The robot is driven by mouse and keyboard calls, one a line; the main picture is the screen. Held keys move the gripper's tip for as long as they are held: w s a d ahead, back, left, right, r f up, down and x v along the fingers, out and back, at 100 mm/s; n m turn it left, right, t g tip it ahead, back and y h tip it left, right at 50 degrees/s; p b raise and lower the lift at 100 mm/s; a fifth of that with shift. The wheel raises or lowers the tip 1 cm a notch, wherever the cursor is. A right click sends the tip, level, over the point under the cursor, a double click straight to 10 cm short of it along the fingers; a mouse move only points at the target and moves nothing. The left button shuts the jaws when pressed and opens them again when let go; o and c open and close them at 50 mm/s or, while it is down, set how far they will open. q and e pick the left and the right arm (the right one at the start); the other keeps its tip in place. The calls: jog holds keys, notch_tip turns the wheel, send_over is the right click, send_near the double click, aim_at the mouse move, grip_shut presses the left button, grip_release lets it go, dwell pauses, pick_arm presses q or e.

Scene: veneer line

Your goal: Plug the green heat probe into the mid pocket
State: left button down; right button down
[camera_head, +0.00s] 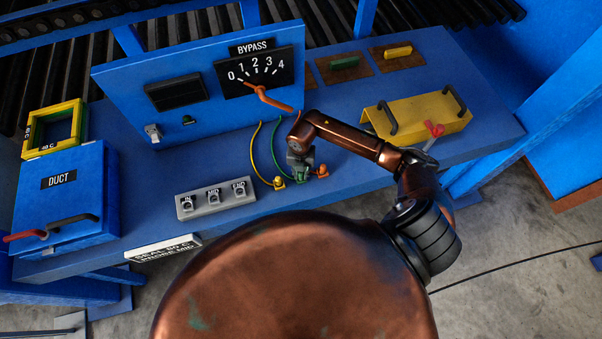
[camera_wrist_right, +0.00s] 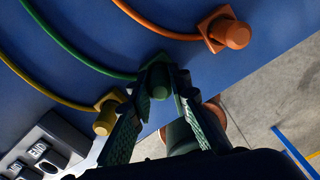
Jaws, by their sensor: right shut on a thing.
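The green heat probe (camera_wrist_right: 157,80) sits between the two fingers of my right gripper (camera_wrist_right: 160,92), which is shut on it; its green cable runs off to the upper left. In the head view the gripper (camera_head: 301,167) points down over the green probe (camera_head: 302,178), between the yellow probe (camera_head: 279,183) and the orange probe (camera_head: 322,171). I cannot tell whether the green probe is clear of the bench. The grey pocket block (camera_head: 217,211), marked IN, MID and END, lies to the left, apart from the gripper. Its END pocket (camera_wrist_right: 52,160) shows in the wrist view.
The blue bench (camera_head: 150,205) carries the blue DUCT box (camera_head: 85,200) at left and the BYPASS panel (camera_head: 205,120) behind. A label plate (camera_head: 163,249) reads SEAL 60 C, PROBE MID.

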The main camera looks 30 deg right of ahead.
jog(key=shift+r+p, duration=1.55)
jog(key=shift+r, duration=0.75)
